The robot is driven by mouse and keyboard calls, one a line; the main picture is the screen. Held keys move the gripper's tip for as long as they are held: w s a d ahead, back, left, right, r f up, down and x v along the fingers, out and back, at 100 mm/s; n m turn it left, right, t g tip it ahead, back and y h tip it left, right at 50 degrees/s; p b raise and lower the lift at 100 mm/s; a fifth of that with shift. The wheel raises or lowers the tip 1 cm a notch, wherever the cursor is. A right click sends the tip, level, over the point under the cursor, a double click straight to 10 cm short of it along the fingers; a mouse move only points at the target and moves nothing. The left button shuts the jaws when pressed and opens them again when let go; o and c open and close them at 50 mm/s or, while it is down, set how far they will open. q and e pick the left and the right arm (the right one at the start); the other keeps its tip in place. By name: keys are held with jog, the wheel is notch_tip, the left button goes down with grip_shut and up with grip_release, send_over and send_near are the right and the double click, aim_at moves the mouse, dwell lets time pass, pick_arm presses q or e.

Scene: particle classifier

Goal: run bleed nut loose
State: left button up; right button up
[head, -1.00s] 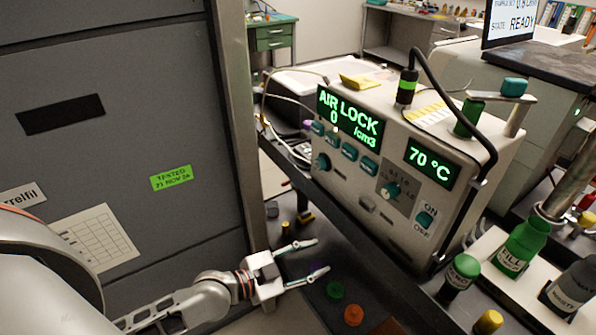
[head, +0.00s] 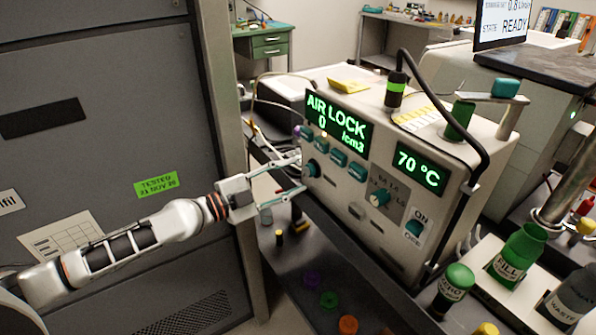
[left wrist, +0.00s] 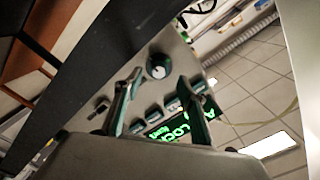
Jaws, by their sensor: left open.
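The grey instrument (head: 350,200) stands on the dark bench, its display reading AIR LOCK 0 /cm3. A round dark-green knob (head: 311,168) sits at the lower left of its front panel; the left wrist view also shows a round knob (left wrist: 158,66). No part is labelled as a bleed nut, so I cannot tell which one it is. My left gripper (head: 302,173) is open at the panel's left edge. Its fingertips lie on either side of the round knob in both views; I cannot tell whether they touch it. My right gripper is not in view.
A row of green buttons (head: 338,158) is just above and right of the knob. A tall grey cabinet (head: 110,110) stands close on the left. Green bottles (head: 518,255) stand at the right. Coloured caps (head: 330,300) lie on the lower shelf.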

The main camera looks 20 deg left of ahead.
aim_at(304, 173)
pick_arm(q)
jog(key=x, duration=0.3)
jog(key=shift+w+d+f+p, duration=0.1)
jog(key=shift+d+f+p, duration=0.05)
jog(key=shift+p, duration=0.15)
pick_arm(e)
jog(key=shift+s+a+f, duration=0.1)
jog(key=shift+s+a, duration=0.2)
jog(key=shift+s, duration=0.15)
pick_arm(q)
jog(key=c, duration=1.1)
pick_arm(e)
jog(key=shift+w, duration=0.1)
